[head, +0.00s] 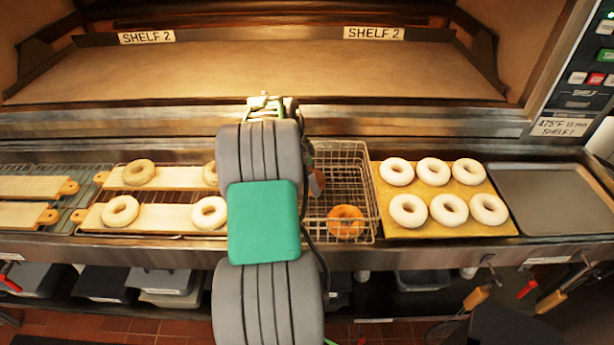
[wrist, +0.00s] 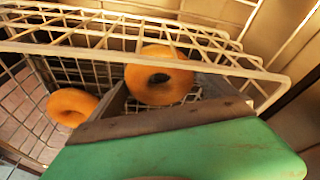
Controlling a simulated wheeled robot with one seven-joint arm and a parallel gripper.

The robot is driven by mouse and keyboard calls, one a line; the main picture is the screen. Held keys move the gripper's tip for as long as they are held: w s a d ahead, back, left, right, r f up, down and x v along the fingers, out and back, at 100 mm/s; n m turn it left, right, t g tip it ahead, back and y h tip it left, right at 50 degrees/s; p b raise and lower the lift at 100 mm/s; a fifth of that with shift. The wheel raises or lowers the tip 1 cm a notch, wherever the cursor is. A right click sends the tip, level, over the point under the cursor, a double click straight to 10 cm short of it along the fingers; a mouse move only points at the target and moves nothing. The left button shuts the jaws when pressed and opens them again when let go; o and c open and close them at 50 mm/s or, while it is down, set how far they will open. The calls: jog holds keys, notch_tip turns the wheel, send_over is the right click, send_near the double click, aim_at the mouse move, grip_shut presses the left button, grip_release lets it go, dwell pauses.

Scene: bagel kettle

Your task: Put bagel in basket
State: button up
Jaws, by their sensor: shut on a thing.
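The wire basket (head: 362,160) stands in the middle of the counter, right of my arm. One orange-brown bagel (head: 346,222) lies in it near its front; a bagel (wrist: 72,107) also shows at the left in the wrist view, behind the wires. My gripper (wrist: 162,84) is shut on another orange-brown bagel (wrist: 158,62), held between its two fingers close to the basket's wire rim (wrist: 255,70). How deep the held bagel sits relative to the rim is unclear. In the head view my arm hides the held bagel and most of the gripper.
Pale bagels sit on a yellow board (head: 450,223) right of the basket, beside an empty dark tray (head: 555,200). Wooden boards (head: 160,219) with more pale bagels lie to the left. An open oven shelf (head: 270,70) spans the back.

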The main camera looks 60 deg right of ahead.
jog(key=shift+f, duration=0.2)
jog(key=o, duration=1.2)
jog(key=shift+o, duration=0.2)
